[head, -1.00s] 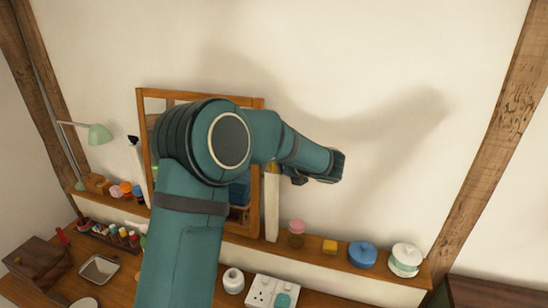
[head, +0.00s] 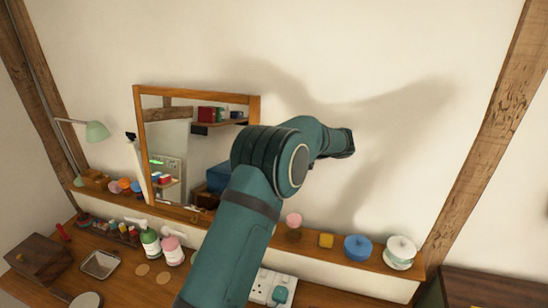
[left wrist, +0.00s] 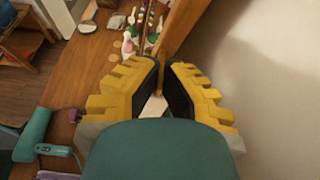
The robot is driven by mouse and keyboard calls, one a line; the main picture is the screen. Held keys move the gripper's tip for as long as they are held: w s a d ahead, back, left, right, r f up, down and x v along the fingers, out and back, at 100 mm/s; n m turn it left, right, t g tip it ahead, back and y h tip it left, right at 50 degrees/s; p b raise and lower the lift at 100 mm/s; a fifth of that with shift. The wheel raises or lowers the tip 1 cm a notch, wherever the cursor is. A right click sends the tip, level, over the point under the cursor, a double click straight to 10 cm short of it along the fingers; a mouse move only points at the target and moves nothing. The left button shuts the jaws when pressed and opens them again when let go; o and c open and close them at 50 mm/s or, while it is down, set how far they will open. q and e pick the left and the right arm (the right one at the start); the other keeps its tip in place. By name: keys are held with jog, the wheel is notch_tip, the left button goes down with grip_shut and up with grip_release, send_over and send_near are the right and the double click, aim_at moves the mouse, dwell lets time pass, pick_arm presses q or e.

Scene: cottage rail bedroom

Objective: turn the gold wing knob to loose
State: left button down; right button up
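The gold wing knob cannot be made out in either view. The wood-framed mirror (head: 196,91) stands against the wall in the head view, with a pale post (head: 139,165) at its left side. My arm covers the mirror's lower right part and the area beside it. My left gripper is hidden in the head view. In the left wrist view my left gripper (left wrist: 163,62) has yellow fingers with dark pads, with a narrow gap between them. A pale piece (left wrist: 153,106) shows in the gap, and I see nothing clasped. My right gripper is not in view.
Bottles (head: 150,245) and a socket block (head: 262,287) stand on the desk. The wall (left wrist: 270,70) is close on the right.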

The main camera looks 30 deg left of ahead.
pick_arm(q)
jog(key=shift+a, duration=0.1)
jog(key=c, duration=1.1)
grip_release()
jog(key=v, duration=1.2)
jog(key=shift+w, duration=0.1)
jog(key=shift+f, duration=0.1)
